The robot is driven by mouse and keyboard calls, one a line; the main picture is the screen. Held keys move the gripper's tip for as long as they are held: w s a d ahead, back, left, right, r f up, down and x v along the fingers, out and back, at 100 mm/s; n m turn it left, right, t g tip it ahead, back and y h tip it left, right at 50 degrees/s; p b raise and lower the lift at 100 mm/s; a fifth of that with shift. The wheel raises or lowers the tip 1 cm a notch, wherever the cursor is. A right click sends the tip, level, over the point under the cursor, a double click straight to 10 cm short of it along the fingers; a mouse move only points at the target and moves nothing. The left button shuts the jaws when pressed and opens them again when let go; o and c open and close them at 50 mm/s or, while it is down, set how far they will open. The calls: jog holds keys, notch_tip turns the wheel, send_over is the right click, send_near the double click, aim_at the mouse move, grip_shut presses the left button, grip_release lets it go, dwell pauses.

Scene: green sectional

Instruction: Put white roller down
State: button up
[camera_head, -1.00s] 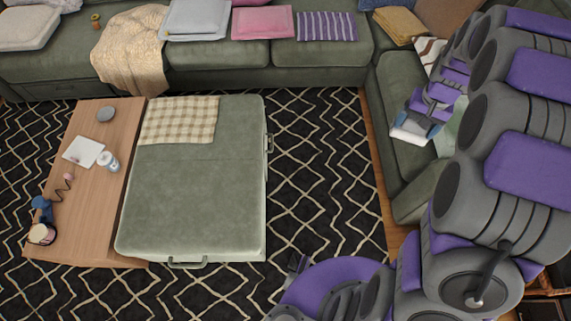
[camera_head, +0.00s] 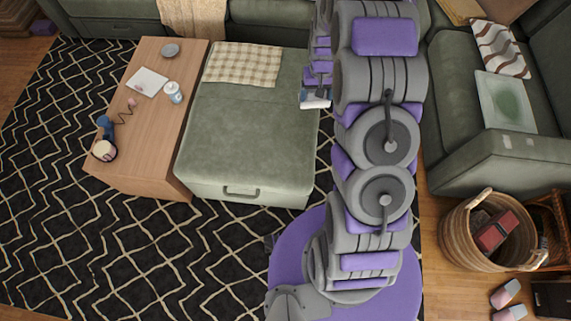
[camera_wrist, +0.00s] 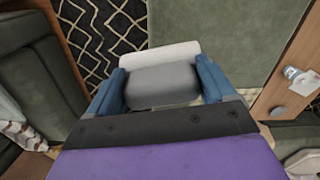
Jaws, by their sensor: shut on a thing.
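The white roller (camera_wrist: 160,56) is held in my gripper (camera_wrist: 162,84). In the wrist view its pale white length lies across and just beyond the blue fingers, with a grey part between them. In the head view the white roller (camera_head: 315,103) shows at the end of my arm, with my gripper (camera_head: 314,92) small and partly hidden by the arm. In that picture it overlaps the right edge of the green ottoman (camera_head: 245,140). I cannot tell its height above the surfaces.
A wooden table (camera_head: 150,110) left of the ottoman holds a white cup (camera_head: 174,92), a paper (camera_head: 147,82) and small items. A checkered cloth (camera_head: 242,64) covers the ottoman's far end. A wicker basket (camera_head: 465,235) stands right. Black patterned rug (camera_head: 120,240) is open in front.

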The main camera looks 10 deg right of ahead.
jog(key=s+d+f+m+b, duration=0.15)
jog(key=d+f, duration=0.25)
jog(key=f, duration=0.5)
jog(key=s+d+f+p, duration=0.15)
jog(key=d+f, duration=0.25)
jog(key=f, duration=0.4)
jog(key=s+f+b, duration=0.1)
jog(key=s+f, duration=0.3)
jog(key=f, duration=0.4)
jog(key=s+f+b, duration=0.1)
jog(key=s+f, duration=0.4)
jog(key=f, duration=0.3)
jog(key=shift+m, duration=0.45)
jog(key=shift+w+a+f+b, duration=0.9)
jog(key=shift+w+a, duration=0.4)
jog(key=shift+a, duration=1.2)
jog(key=shift+w+a+f+b, duration=0.85)
jog(key=shift+w+a, duration=0.4)
jog(key=shift+a, duration=1.25)
jog(key=shift+w+a+f+b, duration=0.7)
jog(key=shift+w+a+b, duration=0.5)
jog(key=shift+a, duration=1.3)
jog(key=shift+w+r, duration=0.1)
jog(key=shift+d, duration=0.25)
